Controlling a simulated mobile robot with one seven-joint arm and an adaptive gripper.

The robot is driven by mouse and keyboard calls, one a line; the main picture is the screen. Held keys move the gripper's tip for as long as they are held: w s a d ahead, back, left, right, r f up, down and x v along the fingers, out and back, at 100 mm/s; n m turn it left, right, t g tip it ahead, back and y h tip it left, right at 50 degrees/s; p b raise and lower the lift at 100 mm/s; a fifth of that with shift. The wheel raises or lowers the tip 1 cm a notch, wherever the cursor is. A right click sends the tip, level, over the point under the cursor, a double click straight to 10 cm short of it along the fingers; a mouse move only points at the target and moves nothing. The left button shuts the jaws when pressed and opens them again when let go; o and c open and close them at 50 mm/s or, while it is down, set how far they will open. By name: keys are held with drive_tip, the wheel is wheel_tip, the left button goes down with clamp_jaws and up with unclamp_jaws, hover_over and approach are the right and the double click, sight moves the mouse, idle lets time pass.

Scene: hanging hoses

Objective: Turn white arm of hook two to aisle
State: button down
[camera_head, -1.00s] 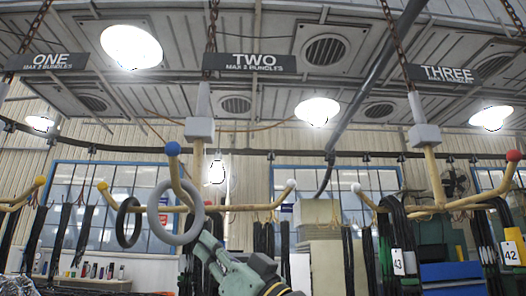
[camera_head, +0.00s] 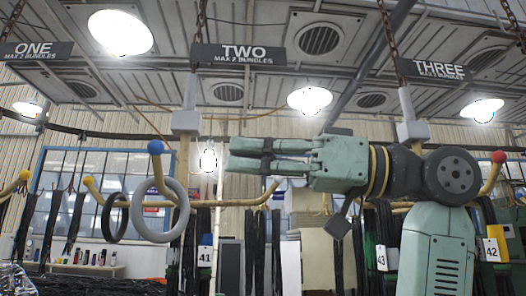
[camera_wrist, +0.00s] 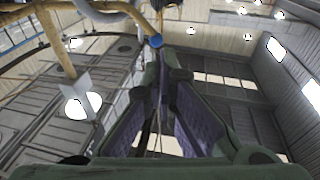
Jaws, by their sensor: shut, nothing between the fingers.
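Hook two hangs below the sign TWO (camera_head: 245,54). It has a grey block (camera_head: 186,122) and yellow arms tipped in blue (camera_head: 155,147), yellow (camera_head: 88,181) and white. The white-tipped arm (camera_head: 240,202) reaches right, and its white ball (camera_head: 277,179) shows just below my gripper. My gripper (camera_head: 231,154) is shut and empty, pointing left, to the right of the hook's stem and above the white arm in the picture. In the wrist view the blue ball (camera_wrist: 156,41) shows just beyond the fingertips (camera_wrist: 163,60); the white ball cannot be made out there.
A grey ring (camera_head: 184,215) hangs on the blue-tipped arm and a black ring (camera_head: 107,220) on the yellow-tipped arm. Black bundles with tag 41 (camera_head: 205,256) hang behind. Hook three (camera_head: 412,130), with bundles 43 and 42, lies behind my arm at right.

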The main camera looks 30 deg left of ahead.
sight(160, 147)
drive_tip(key=p+x, duration=0.2)
drive_tip(key=x, duration=0.7)
drive_tip(key=shift+a+r, duration=0.1)
drive_tip(key=shift+s, duration=0.1)
